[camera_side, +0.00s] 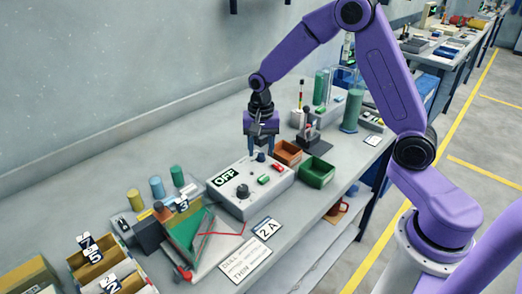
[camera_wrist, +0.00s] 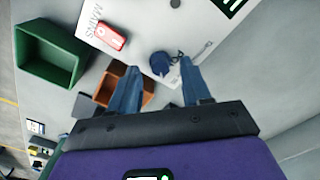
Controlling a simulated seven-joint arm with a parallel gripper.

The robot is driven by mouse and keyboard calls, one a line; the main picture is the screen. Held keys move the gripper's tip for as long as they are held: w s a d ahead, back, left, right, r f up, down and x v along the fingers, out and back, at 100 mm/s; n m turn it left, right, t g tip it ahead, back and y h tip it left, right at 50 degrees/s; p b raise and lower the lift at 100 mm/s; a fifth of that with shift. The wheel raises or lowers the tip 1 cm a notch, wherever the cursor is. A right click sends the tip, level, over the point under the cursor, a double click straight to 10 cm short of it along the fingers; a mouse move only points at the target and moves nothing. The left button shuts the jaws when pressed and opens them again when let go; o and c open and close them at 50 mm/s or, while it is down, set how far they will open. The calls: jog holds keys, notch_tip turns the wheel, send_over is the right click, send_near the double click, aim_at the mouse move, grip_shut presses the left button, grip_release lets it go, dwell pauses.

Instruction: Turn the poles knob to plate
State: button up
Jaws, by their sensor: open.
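A pale grey control box (camera_side: 250,187) on the bench carries a display reading OFF (camera_side: 226,178), a large dark knob (camera_side: 242,191) and a small dark blue knob (camera_side: 261,157) at its back edge. In the wrist view the small knob (camera_wrist: 160,63) shows between and just beyond my fingertips, beside a thin line on the panel. I cannot read which knob is the poles knob. My gripper (camera_side: 261,148) is open and points down over the small knob; its fingers (camera_wrist: 160,68) stand either side of it. I cannot tell whether they touch it.
A red switch (camera_wrist: 111,36) marked MAINS sits on the box. An orange-brown bin (camera_side: 287,152) and a green bin (camera_side: 316,172) stand close at the right. A small stand (camera_side: 309,137) is behind them. Cylinders and a plating cell (camera_side: 193,235) lie left.

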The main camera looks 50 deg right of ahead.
jog(key=shift+f, duration=0.65)
grip_shut()
